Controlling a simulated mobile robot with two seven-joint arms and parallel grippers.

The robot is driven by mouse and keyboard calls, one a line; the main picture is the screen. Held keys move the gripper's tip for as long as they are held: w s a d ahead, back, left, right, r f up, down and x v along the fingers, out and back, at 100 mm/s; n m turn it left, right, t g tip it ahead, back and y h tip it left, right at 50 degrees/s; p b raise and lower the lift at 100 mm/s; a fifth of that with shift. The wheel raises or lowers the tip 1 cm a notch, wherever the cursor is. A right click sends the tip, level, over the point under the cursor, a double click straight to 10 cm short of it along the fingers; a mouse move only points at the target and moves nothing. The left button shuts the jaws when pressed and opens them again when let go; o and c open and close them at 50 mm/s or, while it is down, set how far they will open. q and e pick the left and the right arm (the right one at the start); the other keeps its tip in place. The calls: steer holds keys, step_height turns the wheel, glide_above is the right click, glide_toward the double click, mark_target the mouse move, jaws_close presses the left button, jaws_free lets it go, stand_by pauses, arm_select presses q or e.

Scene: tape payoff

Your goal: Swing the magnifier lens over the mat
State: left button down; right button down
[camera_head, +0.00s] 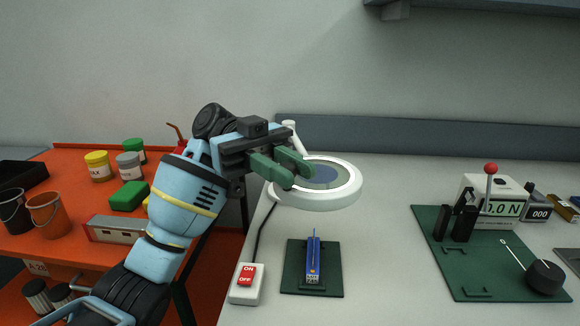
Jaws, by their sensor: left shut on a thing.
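The magnifier lens (345,197) is a white ring with a bluish glass, held up above the white bench. The small dark green mat (331,285) lies on the bench below it in the picture, with a blue upright piece (313,262) on it. The whole mat shows in front of the ring; how far the lens stands behind it is hard to tell. The fingers hide part of the ring and glass. My right gripper is out of view.
A white ON/OFF switch box (245,290) with a cable stands left of the mat. A larger green board (465,275) with a red-knobbed lever, display and black dial is at right. An orange shelf (75,220) with jars and buckets stands left. Bench between mat and board is clear.

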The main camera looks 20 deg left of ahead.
arm_select(q)
steer(key=shift+a, duration=0.1)
steer(key=c, duration=1.6)
jaws_free()
steer(key=shift+o, duration=1.4)
steer(key=shift+s+a, duration=0.15)
steer(key=shift+a, duration=0.05)
steer(key=shift+d, duration=0.1)
steer(key=v, duration=0.8)
steer(key=shift+b, duration=0.35)
steer(key=shift+d, duration=0.1)
